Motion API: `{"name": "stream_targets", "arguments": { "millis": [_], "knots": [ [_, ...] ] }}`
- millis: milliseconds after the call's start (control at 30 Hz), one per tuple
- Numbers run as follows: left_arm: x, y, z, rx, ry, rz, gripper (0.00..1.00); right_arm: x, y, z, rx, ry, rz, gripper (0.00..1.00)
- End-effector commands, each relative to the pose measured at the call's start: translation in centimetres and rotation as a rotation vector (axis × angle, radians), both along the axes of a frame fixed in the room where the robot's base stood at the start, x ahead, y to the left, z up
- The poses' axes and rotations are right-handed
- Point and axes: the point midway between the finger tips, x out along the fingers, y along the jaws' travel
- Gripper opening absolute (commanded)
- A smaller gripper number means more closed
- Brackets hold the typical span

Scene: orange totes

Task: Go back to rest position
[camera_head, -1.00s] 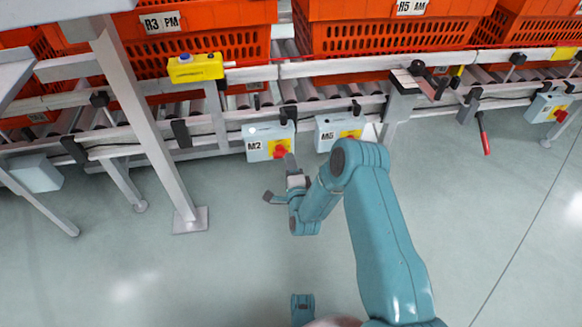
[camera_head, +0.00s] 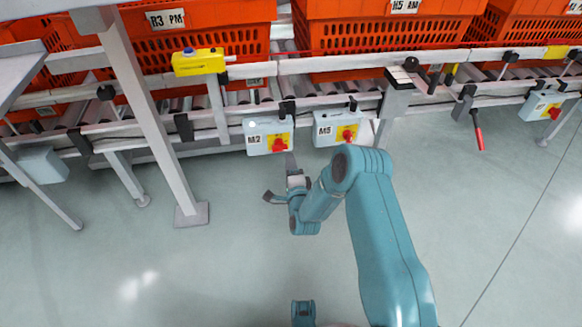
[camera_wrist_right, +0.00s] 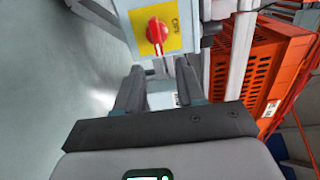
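My right arm (camera_head: 385,245) reaches forward from the lower right in the head view. My right gripper (camera_head: 278,177) is open, fingers spread, with nothing between them. It is in front of and below the grey switch box M2 (camera_head: 259,138), which has a red knob on a yellow plate. In the right wrist view the gripper (camera_wrist_right: 160,68) also shows open and empty. A red knob (camera_wrist_right: 157,30) on a yellow plate sits beyond the fingertips there. Contact is not visible. My left gripper is not in view.
Switch box M5 (camera_head: 325,131) hangs right of M2 under the roller conveyor (camera_head: 310,65). Orange totes (camera_head: 386,34) stand on the conveyor. A metal post (camera_head: 150,120) with a foot plate stands at left. The grey floor (camera_head: 240,265) around the arm is clear.

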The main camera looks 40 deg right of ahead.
Motion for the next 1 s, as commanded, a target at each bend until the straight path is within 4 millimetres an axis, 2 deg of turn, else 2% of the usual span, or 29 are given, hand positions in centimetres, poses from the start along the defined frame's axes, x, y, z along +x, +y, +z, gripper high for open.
{"name": "stream_targets", "arguments": {
  "millis": [467,533,600,667,700,767,800,867,900,967,1000],
  "knots": [
    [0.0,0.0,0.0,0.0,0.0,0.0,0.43,0.2,0.1,0.1,0.0,0.0,0.003,0.38],
    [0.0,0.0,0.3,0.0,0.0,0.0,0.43,0.6,0.7,0.9,-0.002,-0.01,0.014,0.38],
    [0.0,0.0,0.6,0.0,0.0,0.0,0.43,1.4,1.6,2.7,-0.008,-0.032,0.034,0.38],
    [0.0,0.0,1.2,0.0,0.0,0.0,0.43,1.5,3.9,4.5,0.001,-0.026,0.079,0.38],
    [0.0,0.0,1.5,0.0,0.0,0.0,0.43,0.9,6.2,4.7,0.02,0.03,0.129,0.38],
    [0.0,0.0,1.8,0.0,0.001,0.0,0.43,-0.5,9.6,3.4,0.0,0.187,0.218,0.38],
    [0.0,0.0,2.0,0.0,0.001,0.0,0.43,-1.9,11.6,2.2,-0.034,0.303,0.285,0.38],
    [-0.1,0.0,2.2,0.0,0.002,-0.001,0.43,-4.6,14.5,0.3,-0.102,0.478,0.397,0.38],
    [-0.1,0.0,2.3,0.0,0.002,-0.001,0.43,-6.7,16.3,-0.9,-0.153,0.587,0.48,0.38],
    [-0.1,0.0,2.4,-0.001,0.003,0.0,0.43,-10.1,18.4,-2.5,-0.232,0.739,0.609,0.38],
    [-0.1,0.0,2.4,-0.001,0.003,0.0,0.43,-12.4,19.6,-3.5,-0.283,0.825,0.697,0.38]
  ]
}}
